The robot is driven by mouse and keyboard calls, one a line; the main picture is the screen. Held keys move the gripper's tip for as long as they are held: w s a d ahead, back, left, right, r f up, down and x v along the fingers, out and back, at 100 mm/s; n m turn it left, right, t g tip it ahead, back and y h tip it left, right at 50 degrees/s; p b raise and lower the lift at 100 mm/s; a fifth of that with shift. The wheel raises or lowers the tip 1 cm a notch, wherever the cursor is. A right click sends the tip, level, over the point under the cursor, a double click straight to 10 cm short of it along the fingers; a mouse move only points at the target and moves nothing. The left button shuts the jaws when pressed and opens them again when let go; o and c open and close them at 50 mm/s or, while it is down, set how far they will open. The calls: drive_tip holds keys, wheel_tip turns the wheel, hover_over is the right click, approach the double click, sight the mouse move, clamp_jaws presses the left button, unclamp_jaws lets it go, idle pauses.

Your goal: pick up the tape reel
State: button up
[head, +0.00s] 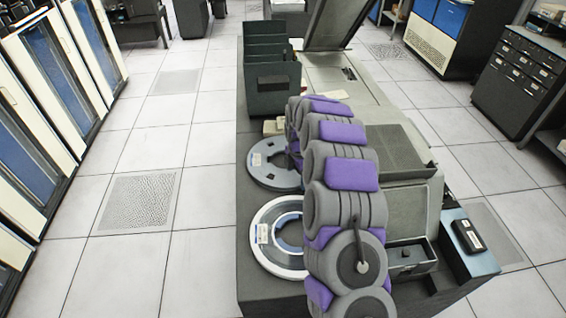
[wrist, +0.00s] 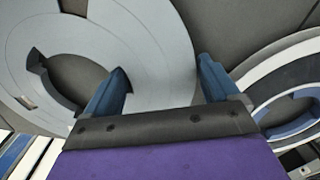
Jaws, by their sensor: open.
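A grey tape reel (head: 262,173) lies flat on the dark desktop, left of my arm in the head view. A second reel, with a white rim and dark band (head: 262,240), lies nearer. My gripper (wrist: 162,85) is open in the wrist view, with two blue fingers. The left finger is over the grey reel (wrist: 150,35) beside its hub. The right finger is just outside its rim, so the rim shows between them. Contact cannot be told. The white-rimmed reel (wrist: 310,68) is to the right. In the head view my arm hides the gripper and part of both reels.
A dark card holder (head: 272,88) stands behind the reels. A grey machine with a slanted panel (head: 405,150) is right of my arm. A small black box (head: 468,236) sits on the right corner. Blue cabinets (head: 50,90) line the left; the tiled floor between is clear.

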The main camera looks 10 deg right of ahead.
drive_tip(key=shift+d, duration=0.2)
drive_tip(key=shift+c, duration=0.2)
drive_tip(key=shift+d, duration=0.3)
drive_tip(key=c, duration=0.3)
drive_tip(key=shift+a, duration=0.25)
drive_tip(key=c, duration=1)
